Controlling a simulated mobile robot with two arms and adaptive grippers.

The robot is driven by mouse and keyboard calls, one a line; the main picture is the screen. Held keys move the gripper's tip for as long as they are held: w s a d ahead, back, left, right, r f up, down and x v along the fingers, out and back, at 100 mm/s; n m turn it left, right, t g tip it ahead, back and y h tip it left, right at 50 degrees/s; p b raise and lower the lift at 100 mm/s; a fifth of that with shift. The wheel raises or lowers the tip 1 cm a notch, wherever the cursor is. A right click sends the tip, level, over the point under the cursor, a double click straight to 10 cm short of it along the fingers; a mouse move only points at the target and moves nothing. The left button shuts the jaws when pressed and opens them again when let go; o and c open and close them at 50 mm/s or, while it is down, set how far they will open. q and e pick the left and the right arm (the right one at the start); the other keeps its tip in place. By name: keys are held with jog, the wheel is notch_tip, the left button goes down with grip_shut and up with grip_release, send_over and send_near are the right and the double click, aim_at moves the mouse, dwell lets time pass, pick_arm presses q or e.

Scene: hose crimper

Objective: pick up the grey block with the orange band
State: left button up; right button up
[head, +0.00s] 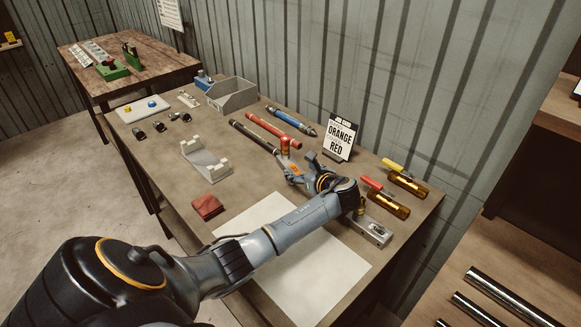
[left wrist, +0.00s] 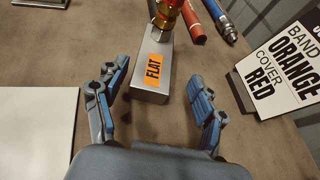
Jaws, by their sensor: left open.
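The grey block with the orange band (left wrist: 146,88) lies on the workbench just ahead of my left gripper (left wrist: 158,92) in the left wrist view. The band reads "FLAT", and a brass and red fitting (left wrist: 165,12) stands at the block's far end. My left gripper is open, with one finger to each side of the block's near end and visible gaps between. In the head view the block (head: 294,168) is partly hidden by my left gripper (head: 298,174). My right gripper is not in view.
A sign reading "ORANGE" and "RED" (head: 341,137) stands close on the right. Another grey block (head: 374,232) lies nearer the front edge. Red (head: 268,125) and blue (head: 290,121) hoses lie behind. A white sheet (head: 300,262) covers bare bench in front.

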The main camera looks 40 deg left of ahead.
aim_at(292, 165)
pick_arm(q)
jog(key=a, duration=0.3)
jog(key=a+f, duration=0.1)
jog(key=shift+w+a+p, duration=0.2)
jog(key=shift+w+p, duration=0.15)
jog(key=shift+w+a+f, duration=0.15)
jog(key=shift+a+f, duration=0.05)
jog(key=shift+a, duration=0.1)
jog(key=shift+d, duration=0.1)
jog(key=shift+r, duration=0.1)
grip_shut()
